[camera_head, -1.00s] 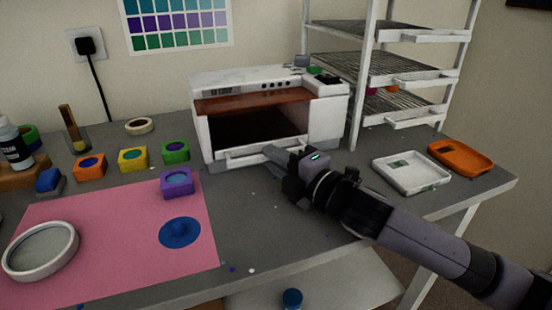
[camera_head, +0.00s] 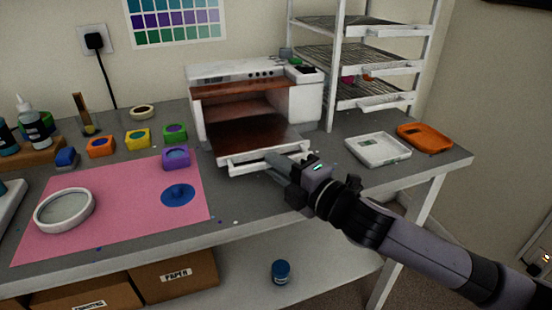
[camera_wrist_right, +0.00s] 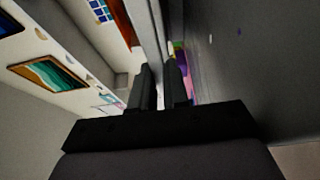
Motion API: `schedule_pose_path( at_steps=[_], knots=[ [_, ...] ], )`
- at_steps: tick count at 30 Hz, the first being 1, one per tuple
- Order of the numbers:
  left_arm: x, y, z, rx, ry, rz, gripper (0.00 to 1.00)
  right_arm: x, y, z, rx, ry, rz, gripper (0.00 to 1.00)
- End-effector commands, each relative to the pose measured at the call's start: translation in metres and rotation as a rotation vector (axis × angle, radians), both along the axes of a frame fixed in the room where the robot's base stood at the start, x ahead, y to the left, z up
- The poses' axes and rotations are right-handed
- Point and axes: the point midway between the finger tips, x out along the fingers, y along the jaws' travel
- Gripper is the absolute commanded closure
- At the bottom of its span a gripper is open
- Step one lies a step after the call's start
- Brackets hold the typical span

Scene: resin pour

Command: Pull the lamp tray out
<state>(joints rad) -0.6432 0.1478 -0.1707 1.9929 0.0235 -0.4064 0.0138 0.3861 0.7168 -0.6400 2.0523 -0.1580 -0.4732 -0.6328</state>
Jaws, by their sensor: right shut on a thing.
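The lamp (camera_head: 306,97) is a white box with an open front and a reddish-brown panel across the top of its opening. Its lamp tray (camera_head: 258,136) sticks partly out of the opening, with a dark reddish floor and a white front bar. My right gripper (camera_head: 280,161) is shut on the tray's front handle, right of its middle. In the right wrist view the fingers (camera_wrist_right: 161,88) close around the pale bar, which runs up and away. The fingertips' contact is partly hidden. My left gripper is out of view.
A purple mould (camera_head: 176,157) and a pink mat (camera_head: 120,215) lie left of the tray. A white tray (camera_head: 378,148) and an orange tray (camera_head: 425,137) lie to the right, before the white rack (camera_head: 372,104). The grey table (camera_head: 235,205) is mostly clear in front.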

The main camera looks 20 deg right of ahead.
Motion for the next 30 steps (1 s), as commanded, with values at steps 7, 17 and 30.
schedule_pose_path(
  at_steps=[7,17,30],
  knots=[
    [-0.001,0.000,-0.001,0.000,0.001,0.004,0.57,-0.007,-0.001,0.000,0.000,0.001,-0.002,1.00],
    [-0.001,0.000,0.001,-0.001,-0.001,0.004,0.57,-0.006,-0.001,0.000,-0.001,0.000,-0.002,0.60],
    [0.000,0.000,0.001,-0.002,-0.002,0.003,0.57,-0.016,-0.005,-0.001,-0.001,0.000,-0.001,0.60]
  ],
)
